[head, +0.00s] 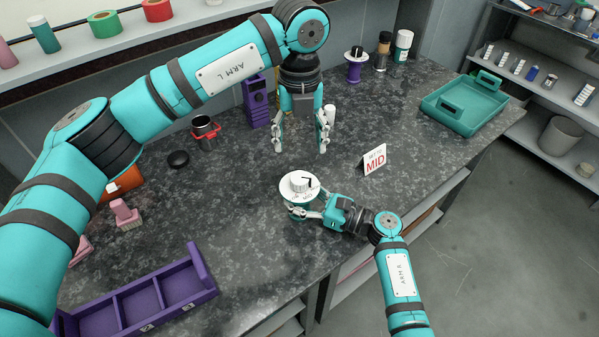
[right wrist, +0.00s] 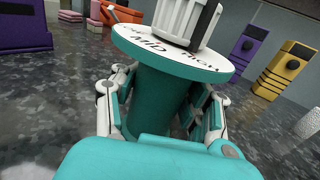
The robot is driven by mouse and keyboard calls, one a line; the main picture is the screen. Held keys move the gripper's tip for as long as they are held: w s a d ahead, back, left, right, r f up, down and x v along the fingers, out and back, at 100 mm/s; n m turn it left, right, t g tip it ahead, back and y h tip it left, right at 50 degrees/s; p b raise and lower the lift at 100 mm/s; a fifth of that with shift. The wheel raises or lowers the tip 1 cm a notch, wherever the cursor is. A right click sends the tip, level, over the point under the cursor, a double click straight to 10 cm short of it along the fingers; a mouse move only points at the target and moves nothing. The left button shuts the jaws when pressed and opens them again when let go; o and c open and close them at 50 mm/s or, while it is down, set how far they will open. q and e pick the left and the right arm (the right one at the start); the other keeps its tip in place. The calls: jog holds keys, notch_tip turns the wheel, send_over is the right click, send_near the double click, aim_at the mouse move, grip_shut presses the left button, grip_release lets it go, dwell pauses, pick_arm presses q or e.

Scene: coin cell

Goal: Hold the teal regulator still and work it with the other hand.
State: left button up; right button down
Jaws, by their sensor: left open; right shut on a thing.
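The teal regulator (right wrist: 160,95) stands on the dark counter, with a white dial plate (head: 299,187) and a ribbed white knob (head: 301,181) on top. In the right wrist view, the plate (right wrist: 200,58) reads "MID" and another word, and the knob (right wrist: 185,18) rises above it. My right gripper (head: 304,212) is shut on the regulator's teal body below the plate, with a finger on each side. My left gripper (head: 300,146) is open and empty, pointing down behind and above the regulator. A small sign (head: 374,160) reading "SET TO MID" stands to the right of the regulator.
A purple divided tray (head: 128,294) lies at the front left. A teal tray (head: 463,104) is at the back right. Counter left of the regulator is clear.

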aim_at(299, 177)
pick_arm(q)
notch_tip(299, 177, down, 10)
jog(key=shift+f, duration=0.2)
jog(key=c, duration=1.2)
